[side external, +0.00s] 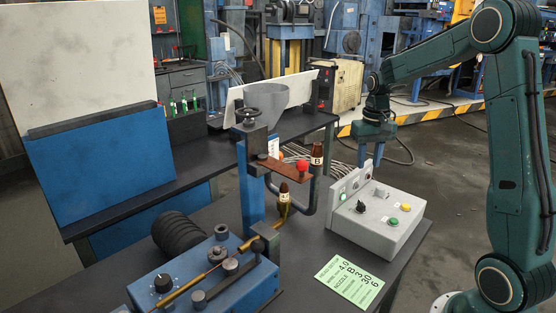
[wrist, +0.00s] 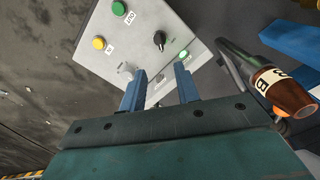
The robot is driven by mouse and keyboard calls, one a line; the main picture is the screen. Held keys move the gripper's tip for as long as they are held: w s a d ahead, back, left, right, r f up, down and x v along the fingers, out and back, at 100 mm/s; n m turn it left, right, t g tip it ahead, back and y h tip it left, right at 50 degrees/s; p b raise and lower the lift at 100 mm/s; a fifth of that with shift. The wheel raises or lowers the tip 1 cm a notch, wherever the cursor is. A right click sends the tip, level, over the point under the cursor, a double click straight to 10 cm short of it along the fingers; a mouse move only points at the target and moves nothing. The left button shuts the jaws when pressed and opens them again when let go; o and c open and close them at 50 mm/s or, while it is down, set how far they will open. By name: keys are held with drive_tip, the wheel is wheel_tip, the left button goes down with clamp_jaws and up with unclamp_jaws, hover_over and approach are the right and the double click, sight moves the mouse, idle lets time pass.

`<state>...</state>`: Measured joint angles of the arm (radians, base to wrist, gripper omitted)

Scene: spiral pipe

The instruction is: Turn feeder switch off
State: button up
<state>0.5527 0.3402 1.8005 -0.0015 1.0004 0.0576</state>
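A grey control box (side external: 378,222) stands on the dark table at the right. It also shows in the wrist view (wrist: 145,35). It carries a black knob switch (wrist: 160,40), a green button (wrist: 119,8), a yellow button (wrist: 98,43) and a green lamp (wrist: 183,53) that looks lit. A small pale switch (wrist: 125,70) sits beside my left finger. I cannot read which control is labelled feeder. My gripper (side external: 370,165) points down above the box's raised back panel. Its two blue fingers (wrist: 160,72) are apart with nothing between them.
A blue post (side external: 250,190) with a clamp and a red knob (side external: 302,165) stands left of the box. Two brown-tipped nozzles (side external: 317,155) are near it. A green note (side external: 349,282) lies in front. A blue coiling machine (side external: 215,290) is at front left.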

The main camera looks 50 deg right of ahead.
sight(362, 202)
wheel_tip(362, 202, down, 13)
drive_tip(key=shift+f, duration=0.15)
idle(0.5)
clamp_jaws()
